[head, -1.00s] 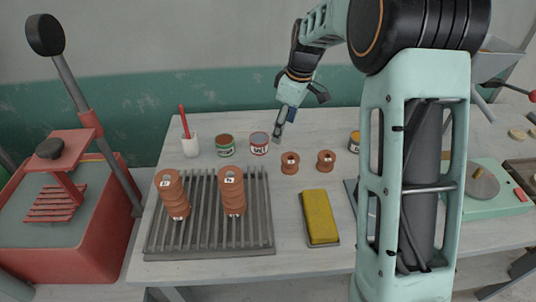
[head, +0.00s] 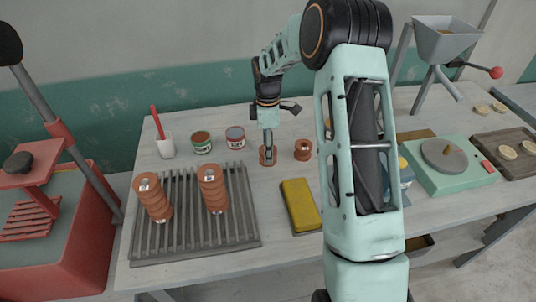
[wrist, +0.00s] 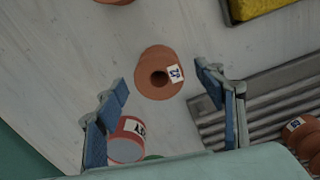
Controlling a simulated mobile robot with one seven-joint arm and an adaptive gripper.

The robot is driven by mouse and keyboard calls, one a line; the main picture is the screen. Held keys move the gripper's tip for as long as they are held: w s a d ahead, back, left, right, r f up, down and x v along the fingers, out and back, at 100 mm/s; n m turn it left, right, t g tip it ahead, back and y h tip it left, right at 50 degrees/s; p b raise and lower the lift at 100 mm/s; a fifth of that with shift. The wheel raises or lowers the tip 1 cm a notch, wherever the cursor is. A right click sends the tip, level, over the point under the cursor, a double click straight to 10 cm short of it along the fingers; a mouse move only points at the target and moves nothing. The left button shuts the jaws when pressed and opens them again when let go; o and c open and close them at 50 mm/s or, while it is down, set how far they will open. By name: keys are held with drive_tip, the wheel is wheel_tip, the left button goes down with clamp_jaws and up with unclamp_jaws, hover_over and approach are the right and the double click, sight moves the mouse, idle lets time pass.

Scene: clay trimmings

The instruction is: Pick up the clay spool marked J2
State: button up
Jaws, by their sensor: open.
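A loose terracotta clay spool (wrist: 158,84) stands on the table in the middle of the wrist view. Its white tag is turned and small; it may read J2, but I cannot be sure. My gripper (head: 268,146) is open, pointing down at this spool, which is partly hidden behind the fingers in the head view. In the wrist view the two blue fingers lie either side of the spool, with gaps. A second loose spool (head: 303,150) stands to the right. Two stacks of spools, the left stack (head: 152,198) and the right stack (head: 212,190), stand on the slatted rack.
The slatted rack (head: 185,243) lies front left, with a yellow sponge (head: 300,204) beside it. A green-labelled tin (head: 202,144), a second tin (head: 235,138) and a white cup (head: 166,148) stand behind. A green wheel unit (head: 442,175) is at right.

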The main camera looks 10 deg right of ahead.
drive_tip(key=shift+a+f, duration=0.1)
drive_tip(key=shift+f, duration=1.45)
drive_tip(key=shift+c, duration=0.4)
drive_tip(key=shift+w, duration=0.1)
drive_tip(key=c, duration=1.2)
drive_tip(key=shift+c, duration=0.8)
drive_tip(key=shift+r, duration=0.2)
